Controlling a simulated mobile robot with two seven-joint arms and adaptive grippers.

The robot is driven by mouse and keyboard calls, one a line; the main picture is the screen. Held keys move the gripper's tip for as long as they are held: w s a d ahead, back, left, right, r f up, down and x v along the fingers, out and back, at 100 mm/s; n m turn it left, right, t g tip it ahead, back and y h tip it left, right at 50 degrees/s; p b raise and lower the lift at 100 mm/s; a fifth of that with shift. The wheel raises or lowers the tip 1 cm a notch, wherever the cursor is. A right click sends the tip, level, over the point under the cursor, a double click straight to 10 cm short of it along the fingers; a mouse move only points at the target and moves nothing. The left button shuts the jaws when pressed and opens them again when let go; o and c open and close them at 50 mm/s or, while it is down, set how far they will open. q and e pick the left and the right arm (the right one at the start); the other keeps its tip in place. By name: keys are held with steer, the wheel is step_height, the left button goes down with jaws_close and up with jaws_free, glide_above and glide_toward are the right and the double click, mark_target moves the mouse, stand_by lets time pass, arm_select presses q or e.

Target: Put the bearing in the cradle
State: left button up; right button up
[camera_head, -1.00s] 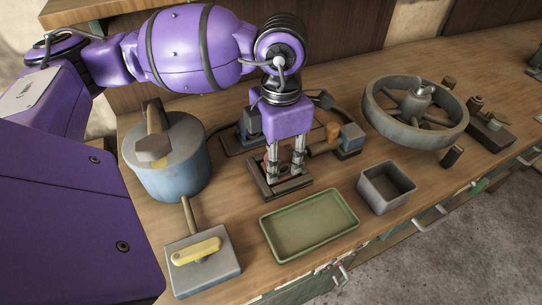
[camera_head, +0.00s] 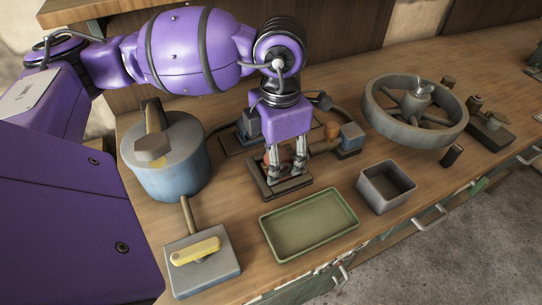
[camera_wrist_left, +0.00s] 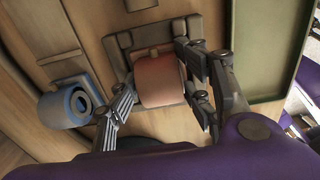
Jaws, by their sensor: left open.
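The bearing is a copper-red cylinder (camera_wrist_left: 160,79) in the left wrist view. It lies on its side at the grey cradle (camera_wrist_left: 118,42), which shows as a dark low block (camera_head: 268,191) in the head view. My left gripper (camera_head: 287,178) points down over the cradle. It is open, with a finger on each side of the bearing (camera_wrist_left: 165,110). The fingers hide most of the bearing in the head view. In the wrist view it appears seated in the cradle, but its underside is hidden. My right gripper is not in view.
A green tray (camera_head: 309,251) and a grey open box (camera_head: 386,207) stand in front. A blue pot (camera_head: 166,181) is at left, near a grey block with a yellow bar (camera_head: 196,249).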

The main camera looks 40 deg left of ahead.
arm_select(q)
step_height(320, 180, up, 13)
steer(key=shift+p, duration=0.4)
steer(key=shift+f, duration=0.1)
steer(key=shift+s+d, duration=0.1)
